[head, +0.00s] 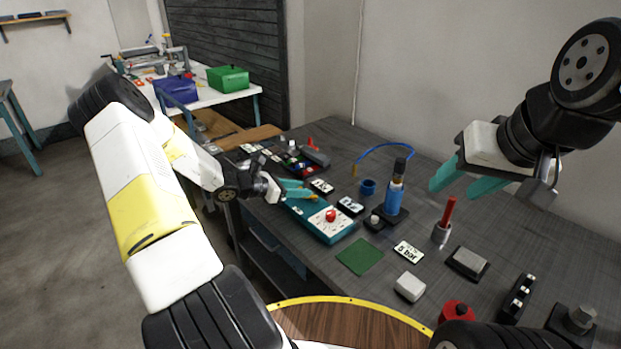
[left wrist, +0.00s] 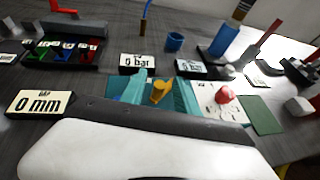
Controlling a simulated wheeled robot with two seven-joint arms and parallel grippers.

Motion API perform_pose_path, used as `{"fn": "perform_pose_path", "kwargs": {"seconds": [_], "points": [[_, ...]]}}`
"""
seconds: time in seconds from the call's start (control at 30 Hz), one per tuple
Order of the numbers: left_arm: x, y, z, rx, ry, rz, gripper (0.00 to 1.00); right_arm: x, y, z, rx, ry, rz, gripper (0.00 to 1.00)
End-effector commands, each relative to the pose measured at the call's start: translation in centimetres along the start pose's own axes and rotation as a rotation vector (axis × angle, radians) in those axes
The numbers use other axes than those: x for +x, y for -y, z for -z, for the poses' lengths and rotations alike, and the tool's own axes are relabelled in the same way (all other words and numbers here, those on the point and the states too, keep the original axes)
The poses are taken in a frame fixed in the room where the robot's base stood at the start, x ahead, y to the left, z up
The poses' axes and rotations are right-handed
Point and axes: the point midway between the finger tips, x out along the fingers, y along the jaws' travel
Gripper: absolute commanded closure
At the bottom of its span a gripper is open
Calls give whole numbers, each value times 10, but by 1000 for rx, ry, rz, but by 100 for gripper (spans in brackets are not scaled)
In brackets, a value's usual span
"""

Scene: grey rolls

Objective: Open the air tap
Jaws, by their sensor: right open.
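A teal box (head: 321,223) with a white panel stands on the dark table. A yellow tap lever (left wrist: 160,91) sits on its top in the left wrist view, and a red knob (left wrist: 224,95) is on the white panel to its right. My left gripper (head: 300,191) is at the box's far left end. Its teal fingers stand apart on either side of the yellow lever, with the lever between them; whether they touch it cannot be told. My right gripper (head: 478,182) is open and empty, raised above the right side of the table.
A blue cylinder (head: 394,197) with a hose stands behind the box. A green pad (head: 360,256), white block (head: 410,287) and red-handled tool (head: 446,219) are nearby.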

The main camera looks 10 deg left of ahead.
Motion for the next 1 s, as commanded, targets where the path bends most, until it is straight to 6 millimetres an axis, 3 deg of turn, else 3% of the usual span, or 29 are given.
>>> {"fn": "perform_pose_path", "kwargs": {"seconds": [0.3, 0.5, 1.0], "points": [[4, 0, 0, 0, 0, -1, 63, 0, 0, 0, 0, 0, 0, 51], [3, 0, 0, 0, 0, -1, 100, 0, 0, 0, 0, 0, 0, 51], [6, -5, -1, 33, -1, 70, 100, 0, 0, 0, 0, 0, 0, 51]]}}
